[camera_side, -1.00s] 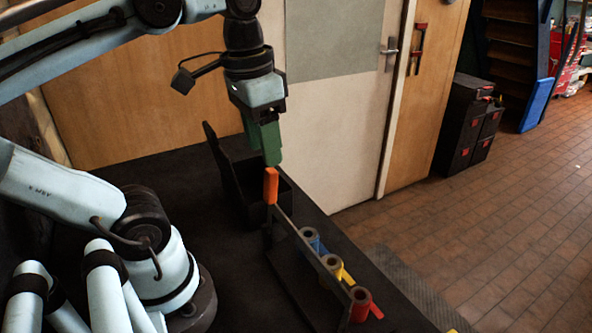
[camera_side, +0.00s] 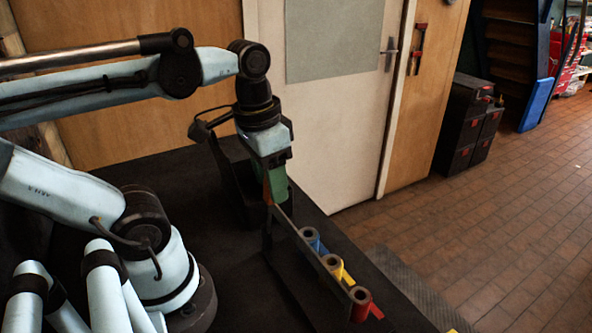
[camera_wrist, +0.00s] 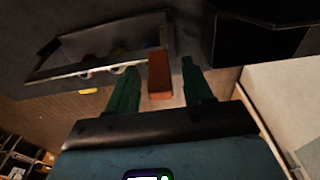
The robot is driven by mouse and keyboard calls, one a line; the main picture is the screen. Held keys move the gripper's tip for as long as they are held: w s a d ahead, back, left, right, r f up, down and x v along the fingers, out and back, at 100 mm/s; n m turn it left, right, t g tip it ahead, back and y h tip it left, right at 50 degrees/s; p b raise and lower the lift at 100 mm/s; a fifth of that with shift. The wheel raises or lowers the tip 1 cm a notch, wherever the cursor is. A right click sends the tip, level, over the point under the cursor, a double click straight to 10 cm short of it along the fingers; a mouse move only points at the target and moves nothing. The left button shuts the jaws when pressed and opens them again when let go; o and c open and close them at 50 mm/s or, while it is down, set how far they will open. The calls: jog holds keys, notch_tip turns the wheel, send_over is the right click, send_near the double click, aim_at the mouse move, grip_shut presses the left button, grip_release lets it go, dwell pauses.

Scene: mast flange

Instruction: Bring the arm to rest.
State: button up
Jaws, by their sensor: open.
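My gripper (camera_side: 276,190) points down at the far end of a dark upright plate. Its green fingers also show in the wrist view (camera_wrist: 158,66), spread apart. An orange block (camera_wrist: 160,76) stands between them, with a visible gap on the right finger's side. In the side view the fingers hide nearly all of that block. The plate (camera_side: 291,226) carries three ring-topped pieces along its side: blue (camera_side: 311,240), yellow (camera_side: 334,266) and red (camera_side: 361,306). Whether either finger touches the block I cannot tell.
A black open bin (camera_side: 236,190) stands just behind my gripper on the dark table (camera_side: 225,255). It shows as a dark box at the upper right of the wrist view (camera_wrist: 262,38). A door and tiled floor lie beyond the table.

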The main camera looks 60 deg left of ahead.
jog(key=shift+w+f, duration=0.2)
jog(key=shift+f, duration=0.65)
jog(key=shift+s+r, duration=0.2)
jog(key=shift+r, duration=6.2)
jog(key=shift+w+f, duration=0.15)
jog(key=shift+f, duration=0.9)
